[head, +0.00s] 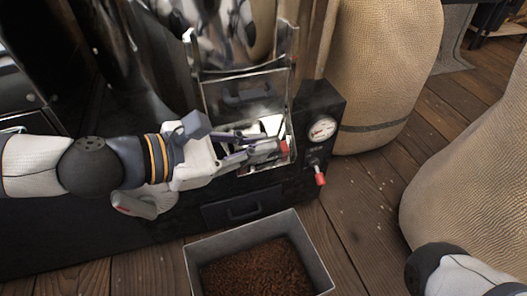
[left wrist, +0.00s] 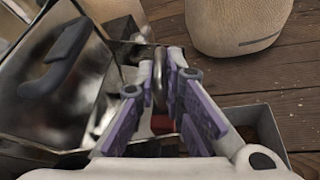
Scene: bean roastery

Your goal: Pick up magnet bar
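My left gripper (head: 274,140) reaches from the left into a shiny metal tray (head: 241,172) at the front of the dark machine. Its two fingers lie close together, with a narrow gap at the tips. A small red piece (head: 284,148), which looks like part of the magnet bar, sits at the fingertips. In the left wrist view, a curved metal piece (left wrist: 158,75) shows between the fingertips, with the red piece (left wrist: 163,124) below it. Whether the fingers press on the metal is unclear. The fingers hide much of the bar. My right gripper is out of view.
A gauge (head: 321,129) and a red-tipped lever (head: 320,177) are on the machine right of the tray. A grey bin (head: 316,262) of brown grounds stands on the floor in front. A large sack (head: 385,70) stands behind, another (head: 480,190) at right.

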